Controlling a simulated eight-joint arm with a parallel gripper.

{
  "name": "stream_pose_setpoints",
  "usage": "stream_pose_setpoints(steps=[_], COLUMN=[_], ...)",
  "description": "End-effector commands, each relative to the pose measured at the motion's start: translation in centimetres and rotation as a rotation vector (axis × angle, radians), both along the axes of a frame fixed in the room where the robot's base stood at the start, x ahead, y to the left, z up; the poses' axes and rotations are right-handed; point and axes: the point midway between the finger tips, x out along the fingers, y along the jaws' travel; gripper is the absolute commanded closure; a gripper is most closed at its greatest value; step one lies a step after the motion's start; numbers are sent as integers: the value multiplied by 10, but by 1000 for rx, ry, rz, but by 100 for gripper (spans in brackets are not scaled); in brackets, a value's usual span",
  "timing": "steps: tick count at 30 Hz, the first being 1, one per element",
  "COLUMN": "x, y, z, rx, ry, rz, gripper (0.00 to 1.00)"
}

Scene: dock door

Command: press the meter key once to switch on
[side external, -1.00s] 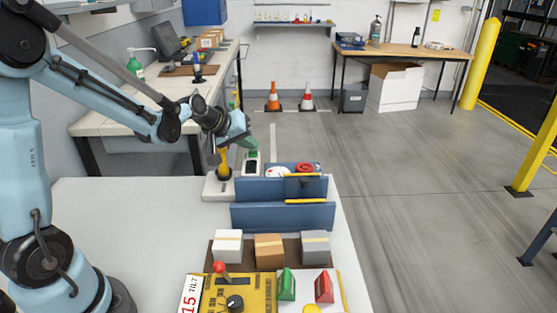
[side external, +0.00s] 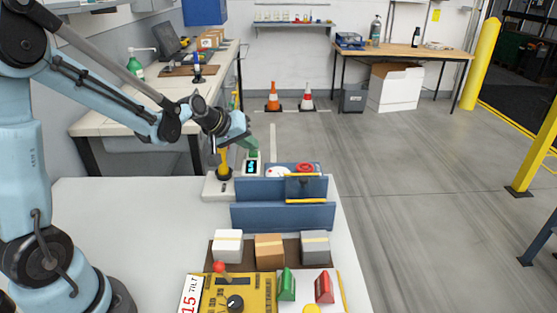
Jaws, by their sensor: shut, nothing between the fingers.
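The meter (side external: 251,169) is a small pale device with a dark screen, standing at the far end of the white table behind the blue panels. Its screen shows lit cyan marks. My gripper (side external: 254,152) has green fingertips and is shut with nothing held. Its tips are at the top end of the meter, above the screen. The key itself is hidden or too small to make out, and I cannot tell whether the fingertips touch it.
A yellow tool (side external: 225,162) stands on a white base left of the meter. Blue panels (side external: 282,214) stand in front of it. Nearer are several boxes (side external: 269,248) and a yellow control box (side external: 238,293) with a red-knobbed lever. The table's left part is clear.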

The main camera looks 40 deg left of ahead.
Motion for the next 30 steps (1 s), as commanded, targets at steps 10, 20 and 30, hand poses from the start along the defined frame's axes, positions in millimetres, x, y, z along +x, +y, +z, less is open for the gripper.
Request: stream_pose_setpoints(steps=[10, 20, 30], x=[0, 0, 0], y=[0, 0, 0], z=[13, 19, 50], rx=[0, 0, 0], ry=[0, 0, 0], rz=[0, 0, 0], gripper=[100, 100, 100])
